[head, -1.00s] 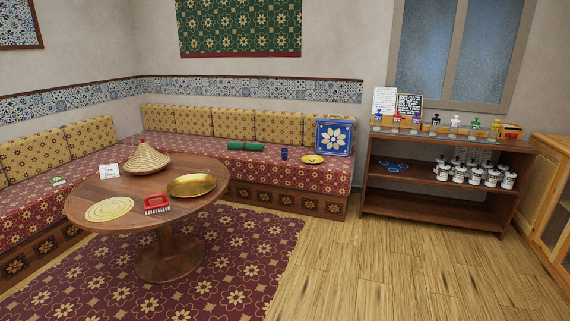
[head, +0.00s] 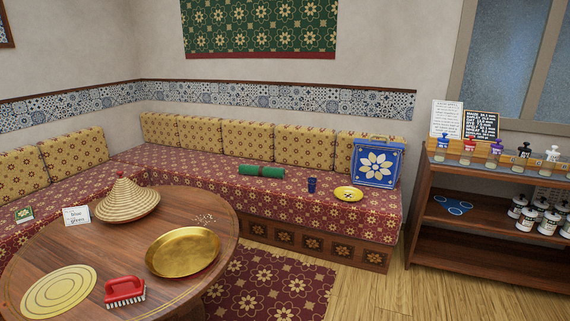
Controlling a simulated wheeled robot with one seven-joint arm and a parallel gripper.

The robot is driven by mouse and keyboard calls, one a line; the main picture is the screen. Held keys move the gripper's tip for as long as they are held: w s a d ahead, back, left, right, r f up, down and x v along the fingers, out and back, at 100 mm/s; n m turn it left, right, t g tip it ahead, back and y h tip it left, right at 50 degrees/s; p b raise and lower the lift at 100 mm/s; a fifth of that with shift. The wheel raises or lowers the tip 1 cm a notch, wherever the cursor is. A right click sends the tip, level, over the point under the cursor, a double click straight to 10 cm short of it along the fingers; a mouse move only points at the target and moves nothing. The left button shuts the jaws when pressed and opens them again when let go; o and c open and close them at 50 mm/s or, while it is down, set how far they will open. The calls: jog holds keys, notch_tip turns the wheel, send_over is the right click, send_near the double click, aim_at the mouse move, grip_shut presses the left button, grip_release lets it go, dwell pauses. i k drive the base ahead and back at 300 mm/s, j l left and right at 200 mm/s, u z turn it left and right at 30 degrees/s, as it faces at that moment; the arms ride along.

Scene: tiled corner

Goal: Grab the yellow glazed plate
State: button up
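A small yellow plate (head: 348,194) with a dark and white pattern at its middle lies on the red patterned bench seat (head: 225,203), near its right end. It sits just in front of a blue box with a flower design (head: 378,163) and to the right of a dark blue cup (head: 311,185). My gripper is not in the head view.
A round wooden table (head: 140,225) stands in front left, bearing a gold tray (head: 183,252), a red brush (head: 125,291), a woven cone lid (head: 119,201) and a round mat (head: 58,291). A wooden shelf (head: 480,273) stands right. Floor between them looks clear.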

aim_at(344, 194)
jog(key=i+j, duration=0.1)
jog(key=i, duration=2.7)
jog(key=i+u, duration=0.15)
jog(key=i, duration=0.55)
jog(key=i+l, duration=0.15)
jog(key=i, duration=0.55)
jog(key=j+u, duration=0.05)
